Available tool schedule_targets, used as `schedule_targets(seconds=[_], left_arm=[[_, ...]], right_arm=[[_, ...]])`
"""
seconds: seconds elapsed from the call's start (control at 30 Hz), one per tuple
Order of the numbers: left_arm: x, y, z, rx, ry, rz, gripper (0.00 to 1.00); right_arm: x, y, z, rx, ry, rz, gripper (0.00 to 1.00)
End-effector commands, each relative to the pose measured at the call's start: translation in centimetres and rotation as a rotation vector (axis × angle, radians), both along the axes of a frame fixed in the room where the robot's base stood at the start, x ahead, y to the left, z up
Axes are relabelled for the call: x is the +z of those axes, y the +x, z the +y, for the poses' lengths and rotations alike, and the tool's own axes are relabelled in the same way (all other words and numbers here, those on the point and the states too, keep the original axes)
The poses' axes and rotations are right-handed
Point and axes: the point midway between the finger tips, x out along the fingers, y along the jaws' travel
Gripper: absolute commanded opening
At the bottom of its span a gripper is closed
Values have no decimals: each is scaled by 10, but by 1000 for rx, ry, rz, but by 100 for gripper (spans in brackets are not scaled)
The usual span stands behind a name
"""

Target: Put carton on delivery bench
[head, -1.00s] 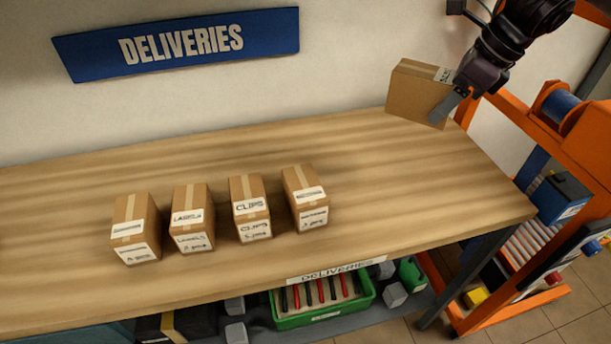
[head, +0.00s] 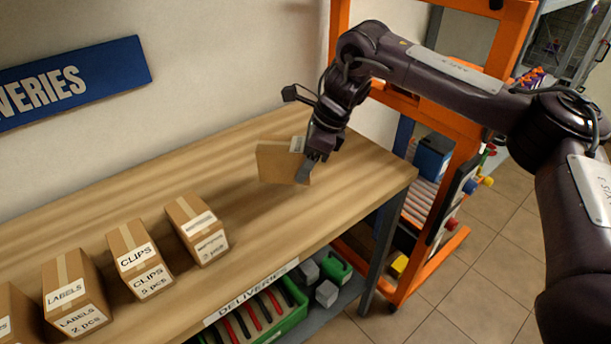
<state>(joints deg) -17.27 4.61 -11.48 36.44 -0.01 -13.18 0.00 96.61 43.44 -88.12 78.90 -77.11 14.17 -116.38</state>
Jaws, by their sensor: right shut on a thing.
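A brown carton (head: 277,163) with a white label on its top is held by my right gripper (head: 306,170) above the right part of the delivery bench (head: 345,172). One finger shows along the carton's right side; the other is hidden. I cannot tell whether the carton's underside touches the wooden top. The bench carries a "DELIVERIES" label on its front edge. My left gripper is not in view.
Several cartons stand in a row on the bench, including a clips carton (head: 140,262) and a labels carton (head: 75,293). A green crate (head: 290,318) sits on the shelf below. An orange rack (head: 462,170) stands right of the bench.

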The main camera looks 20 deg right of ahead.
Motion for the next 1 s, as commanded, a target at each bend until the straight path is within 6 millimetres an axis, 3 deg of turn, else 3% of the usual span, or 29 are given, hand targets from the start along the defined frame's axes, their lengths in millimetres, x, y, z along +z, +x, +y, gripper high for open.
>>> schedule_targets(seconds=[0.3, 0.53, 0.57, 0.7, 1.0], left_arm=[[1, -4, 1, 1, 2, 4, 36], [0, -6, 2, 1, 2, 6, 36], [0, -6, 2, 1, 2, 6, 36], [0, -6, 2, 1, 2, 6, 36], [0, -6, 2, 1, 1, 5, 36]], right_arm=[[-38, 0, 0, 0, 2, 0, 24], [-42, 0, 0, 0, 1, -2, 24], [-43, 0, 0, 0, -1, 1, 59], [-43, 0, 0, 0, 0, 1, 78], [-42, 0, 0, 0, 0, 0, 80]])
